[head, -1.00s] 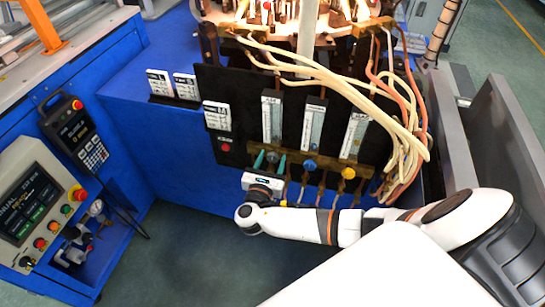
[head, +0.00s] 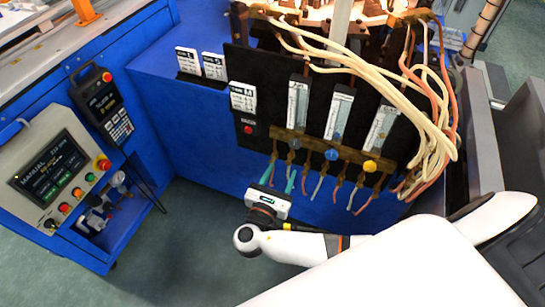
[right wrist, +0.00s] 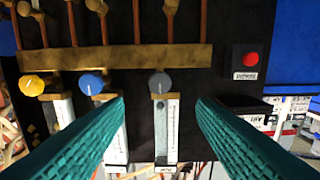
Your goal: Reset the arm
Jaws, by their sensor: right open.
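My right gripper (head: 279,177) is open and empty in front of the black panel (head: 262,75), below the knob row. Its two teal fingers reach toward the panel. The brass bar (head: 350,155) carries a grey knob (head: 294,143), a blue knob (head: 331,154) and a yellow knob (head: 369,166). In the right wrist view, the grey knob (right wrist: 160,83) shows between the spread fingers (right wrist: 160,104), untouched. The blue knob (right wrist: 91,83) and yellow knob (right wrist: 32,86) are to its left. My left gripper is out of view.
Flow tubes (head: 339,113) stand above the knobs, with pale hoses (head: 400,80) looping at the right. A red button (head: 248,129) is on the panel. The floor (head: 190,250) between is clear.

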